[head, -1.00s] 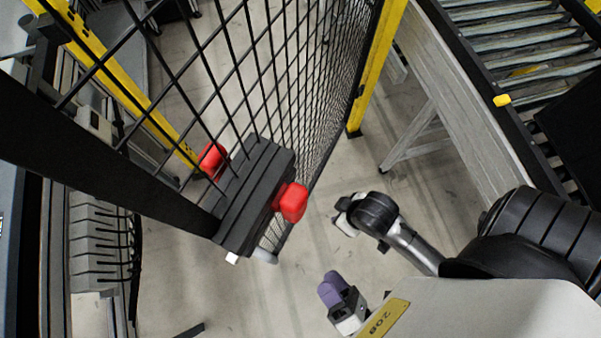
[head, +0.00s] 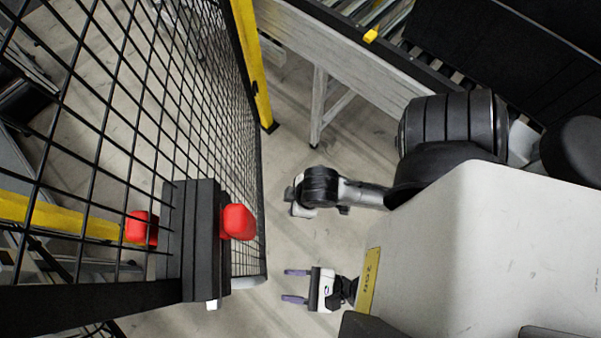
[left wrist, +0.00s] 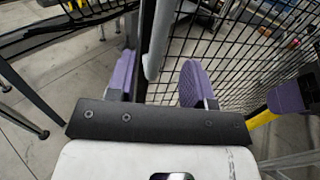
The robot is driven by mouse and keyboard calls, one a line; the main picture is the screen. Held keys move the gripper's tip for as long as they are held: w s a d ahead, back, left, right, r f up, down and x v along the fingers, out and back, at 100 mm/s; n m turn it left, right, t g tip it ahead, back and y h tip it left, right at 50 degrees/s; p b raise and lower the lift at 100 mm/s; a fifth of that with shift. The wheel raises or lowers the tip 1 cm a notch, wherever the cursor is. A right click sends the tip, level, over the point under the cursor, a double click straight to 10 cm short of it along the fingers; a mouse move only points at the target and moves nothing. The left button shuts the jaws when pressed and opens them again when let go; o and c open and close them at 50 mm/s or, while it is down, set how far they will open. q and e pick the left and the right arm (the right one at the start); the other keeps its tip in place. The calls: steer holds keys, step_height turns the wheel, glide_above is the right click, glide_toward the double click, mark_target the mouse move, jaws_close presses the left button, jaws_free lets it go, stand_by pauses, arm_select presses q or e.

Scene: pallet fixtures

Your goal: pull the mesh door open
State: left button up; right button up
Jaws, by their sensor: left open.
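The black mesh door (head: 150,110) fills the left of the head view. My left gripper (head: 295,285) has purple fingers spread apart, empty, pointing at the door, a short gap right of the bar. In the left wrist view, a grey upright bar (left wrist: 160,40) shows between the fingers (left wrist: 157,80); contact is not visible. My right gripper (head: 300,208) is above it, under a dark wrist joint, its fingers unclear.
A yellow post (head: 252,65) stands at the door's far side. A grey conveyor frame (head: 345,55) with a leg runs along the upper right. Bare floor (head: 285,140) lies between door and conveyor. A second red knob (head: 140,228) shows behind the mesh.

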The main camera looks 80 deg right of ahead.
mark_target(261, 282)
arm_select(q)
steer(key=w, duration=0.5)
steer(key=w+a, duration=0.1)
steer(key=w, duration=0.2)
steer(key=shift+w+a, duration=0.1)
steer(key=shift+w, duration=0.1)
jaws_close()
stand_by(0.4)
